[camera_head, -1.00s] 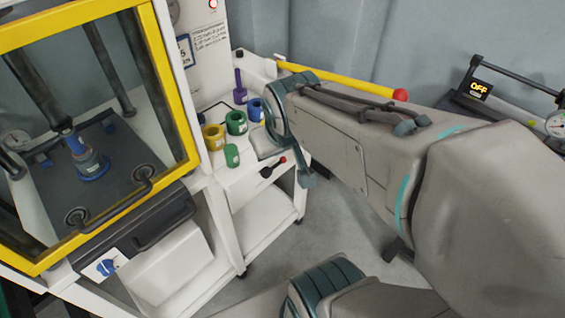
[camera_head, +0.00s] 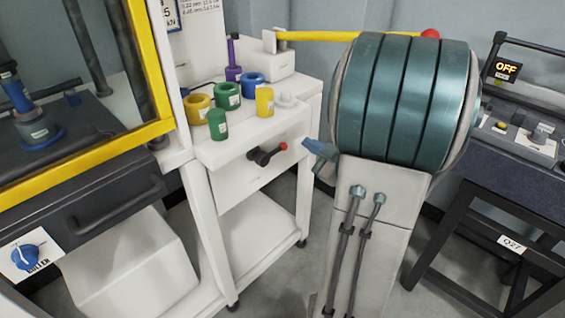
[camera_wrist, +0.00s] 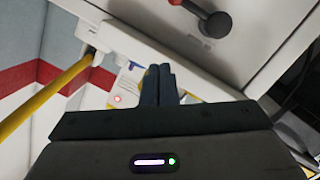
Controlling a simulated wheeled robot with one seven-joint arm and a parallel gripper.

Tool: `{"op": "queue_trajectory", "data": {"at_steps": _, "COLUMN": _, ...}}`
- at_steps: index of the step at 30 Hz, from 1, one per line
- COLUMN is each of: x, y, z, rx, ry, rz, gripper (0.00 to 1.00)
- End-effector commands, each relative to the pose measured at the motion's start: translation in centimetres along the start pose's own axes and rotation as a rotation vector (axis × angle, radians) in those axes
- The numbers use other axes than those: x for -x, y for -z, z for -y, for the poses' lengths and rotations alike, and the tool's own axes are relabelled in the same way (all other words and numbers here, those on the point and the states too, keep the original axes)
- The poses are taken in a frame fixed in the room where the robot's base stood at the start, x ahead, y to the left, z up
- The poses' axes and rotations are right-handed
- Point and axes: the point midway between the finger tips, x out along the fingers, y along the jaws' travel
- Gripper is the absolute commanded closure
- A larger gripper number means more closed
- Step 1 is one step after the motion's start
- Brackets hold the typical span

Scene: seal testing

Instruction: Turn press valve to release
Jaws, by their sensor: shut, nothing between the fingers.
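The valve with a dark lever and red knob (camera_head: 267,156) is on the front panel of the white stand beside the yellow-framed press. In the wrist view, the valve (camera_wrist: 214,22) is at the top right, ahead of my gripper and to its right. My gripper (camera_wrist: 160,70) has its two dark fingers pressed together, with nothing between them. The fingers look clear of the lever. The press window (camera_head: 155,125) is partly cut off at the left.
A long yellow handle (camera_head: 320,36) with a red end runs above the stand and behind my arm. Several coloured rings and cylinders stand on the stand's top, among them a green one (camera_head: 218,124). A blue knob (camera_head: 26,257) is at lower left. A dark bench (camera_head: 500,160) stands at right.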

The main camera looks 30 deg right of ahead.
Motion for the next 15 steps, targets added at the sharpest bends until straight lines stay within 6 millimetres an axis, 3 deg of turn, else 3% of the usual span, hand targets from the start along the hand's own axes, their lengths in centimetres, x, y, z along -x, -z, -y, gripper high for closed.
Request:
{"op": "queue_trajectory", "data": {"at_steps": 1, "x": 0.3, "y": -1.4, "z": 1.1, "rx": -0.004, "ry": 0.014, "rz": -0.030, "gripper": 1.00}}
{"op": "queue_trajectory", "data": {"at_steps": 3, "x": 0.7, "y": -1.7, "z": 1.8, "rx": -0.008, "ry": 0.032, "rz": -0.069, "gripper": 1.00}}
{"op": "queue_trajectory", "data": {"at_steps": 15, "x": 1.3, "y": -1.6, "z": 2.2, "rx": -0.013, "ry": 0.050, "rz": -0.116, "gripper": 1.00}}
